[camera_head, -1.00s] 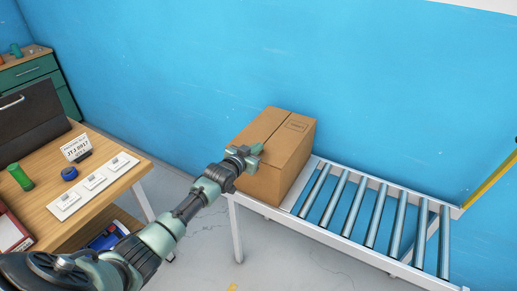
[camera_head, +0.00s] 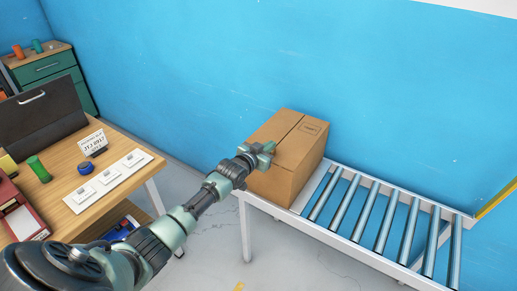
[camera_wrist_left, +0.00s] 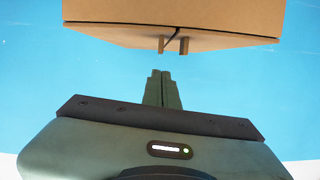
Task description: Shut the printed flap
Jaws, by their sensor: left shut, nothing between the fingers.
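A brown cardboard box (camera_head: 275,185) stands on the left end of the roller conveyor. Its top flaps lie nearly flat, meeting at a dark seam. The printed flap (camera_head: 308,131), with a small printed mark, is the right one and looks down. My left gripper (camera_head: 271,147) is at the box's upper left edge, over the left flap in the head view. In the left wrist view the shut, empty fingers (camera_wrist_left: 162,76) point at the box (camera_wrist_left: 170,35), with a visible gap. My right gripper is not in view.
The roller conveyor (camera_head: 337,235) extends right from the box, its rollers bare. A wooden table (camera_head: 60,196) at left holds a green cylinder (camera_head: 39,169), a blue roll (camera_head: 85,168) and white cards. A blue wall stands behind the box.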

